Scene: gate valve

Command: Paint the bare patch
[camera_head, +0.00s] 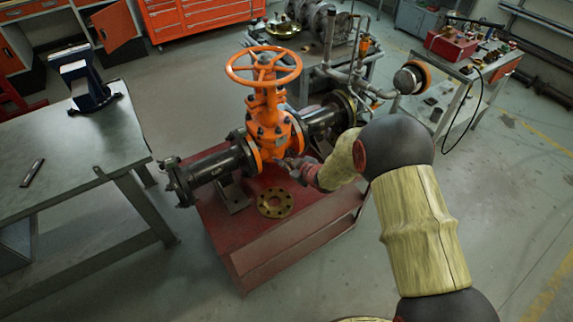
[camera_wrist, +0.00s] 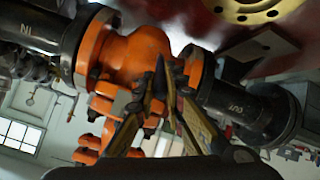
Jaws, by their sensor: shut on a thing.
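The orange gate valve (camera_head: 268,128) stands upright between two black flanged pipes, its handwheel on top. My gripper (camera_head: 288,163) is at the lower right side of the valve body, very close to it. In the wrist view the valve (camera_wrist: 140,50) appears upside down, and my gripper (camera_wrist: 166,72) has its fingers drawn together in front of the body. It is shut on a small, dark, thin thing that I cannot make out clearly. A small greyish area (camera_wrist: 122,103) shows on the valve; I cannot tell whether it is bare metal or a plate. Contact is unclear.
The valve's red base (camera_head: 290,235) carries a loose brass-coloured flange ring (camera_head: 275,203). A steel workbench (camera_head: 70,160) with a blue vise (camera_head: 85,88) stands at left. A pump bench stands behind, and a cart with a red box (camera_head: 452,44) at right. Floor at front right is clear.

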